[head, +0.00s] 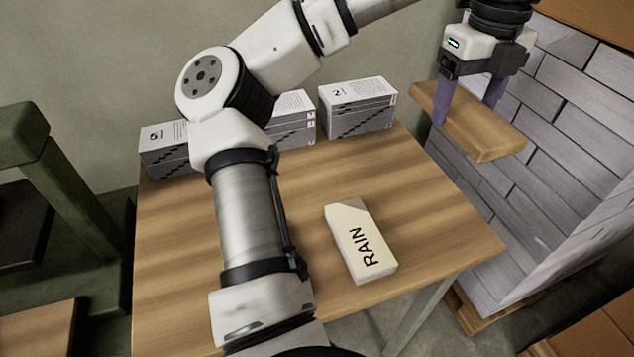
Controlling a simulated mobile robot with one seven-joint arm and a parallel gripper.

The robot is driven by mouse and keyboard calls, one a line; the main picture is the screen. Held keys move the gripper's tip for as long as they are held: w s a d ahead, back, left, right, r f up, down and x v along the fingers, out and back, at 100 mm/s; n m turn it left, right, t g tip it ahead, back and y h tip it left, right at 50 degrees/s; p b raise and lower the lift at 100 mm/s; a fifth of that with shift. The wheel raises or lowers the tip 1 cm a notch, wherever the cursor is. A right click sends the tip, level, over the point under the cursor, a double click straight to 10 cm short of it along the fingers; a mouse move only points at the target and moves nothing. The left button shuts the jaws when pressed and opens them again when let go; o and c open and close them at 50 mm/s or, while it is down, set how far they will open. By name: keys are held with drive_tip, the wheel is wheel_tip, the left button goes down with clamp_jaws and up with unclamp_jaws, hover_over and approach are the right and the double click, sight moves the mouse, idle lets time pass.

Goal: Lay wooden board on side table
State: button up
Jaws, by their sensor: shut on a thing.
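The wooden board (483,137) is a short, thick, light-brown plank at the upper right of the head view. My gripper (467,108), with purple fingers, points down and is shut on the board, one finger on each side of it. The board is held roughly flat, beyond the right edge of a wooden table (410,180), apparently above its top. This table has a striped wood top and is likely the side table; the frame does not label it. My arm hides part of its left half.
Grey-white boxes (358,106) stand along the table's back edge. A cream block marked RAIN (359,240) lies near the front right. The table's middle right is clear. A grey plank-patterned stack (560,150) stands right of the table, and a green frame (70,200) stands left.

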sight(427, 207)
drive_tip(key=shift+d, duration=0.1)
wheel_tip(427, 207, down, 20)
drive_tip(key=shift+r+b, duration=0.1)
drive_tip(key=shift+b, duration=0.35)
drive_tip(key=shift+f, duration=0.25)
drive_tip(key=o, duration=1.1)
drive_tip(key=shift+c, duration=0.2)
drive_tip(key=shift+r, duration=0.15)
wheel_tip(427, 207, up, 12)
